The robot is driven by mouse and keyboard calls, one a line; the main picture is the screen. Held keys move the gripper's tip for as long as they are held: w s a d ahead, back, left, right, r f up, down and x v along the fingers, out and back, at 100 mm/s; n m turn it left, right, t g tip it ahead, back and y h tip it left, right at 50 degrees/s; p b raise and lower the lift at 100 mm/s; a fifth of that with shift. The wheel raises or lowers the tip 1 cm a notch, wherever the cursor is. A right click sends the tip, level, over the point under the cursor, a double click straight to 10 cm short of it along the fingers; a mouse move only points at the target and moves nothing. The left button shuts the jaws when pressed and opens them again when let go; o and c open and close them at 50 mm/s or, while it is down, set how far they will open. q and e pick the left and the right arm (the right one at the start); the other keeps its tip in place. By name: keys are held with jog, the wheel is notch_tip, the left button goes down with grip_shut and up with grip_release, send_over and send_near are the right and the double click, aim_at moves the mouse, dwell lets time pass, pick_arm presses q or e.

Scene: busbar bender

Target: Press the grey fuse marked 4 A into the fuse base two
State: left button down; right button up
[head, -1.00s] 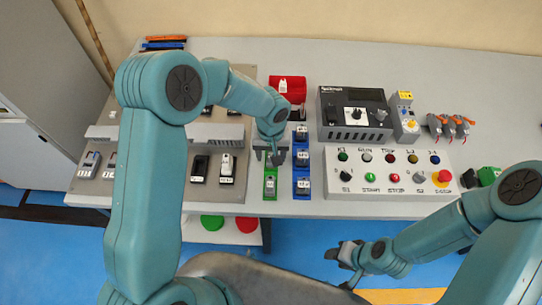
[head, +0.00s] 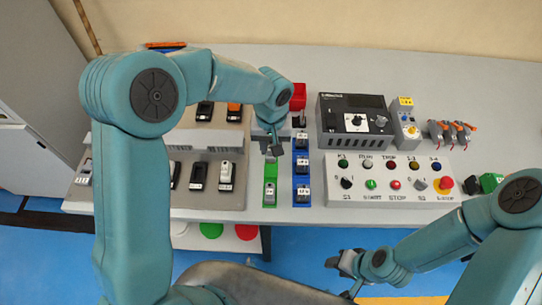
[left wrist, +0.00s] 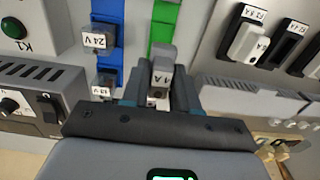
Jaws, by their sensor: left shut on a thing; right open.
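The grey fuse (left wrist: 161,72), with a pale label that seems to read 4 A, stands between the fingers of my left gripper (left wrist: 157,98), which is shut on it. In the head view my left gripper (head: 272,148) is over the green strip (head: 270,171); the fuse is hard to make out there. Black fuse bases stand in a row on the panel to the left. The base beside the white fuse (left wrist: 249,43) looks like base two (left wrist: 289,46), empty, its label small; it also shows in the head view (head: 198,177). My right gripper (head: 341,262) is open and empty, in front of the table.
A blue strip (head: 301,168) with several grey blocks lies right of the green strip.

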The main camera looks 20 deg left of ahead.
aim_at(271, 144)
pick_arm(q)
notch_tip(271, 144, up, 13)
dwell(0.3)
dwell(1.0)
jog(key=shift+w+f+m, duration=0.1)
jog(key=shift+w+m, duration=0.1)
jog(key=shift+m, duration=0.1)
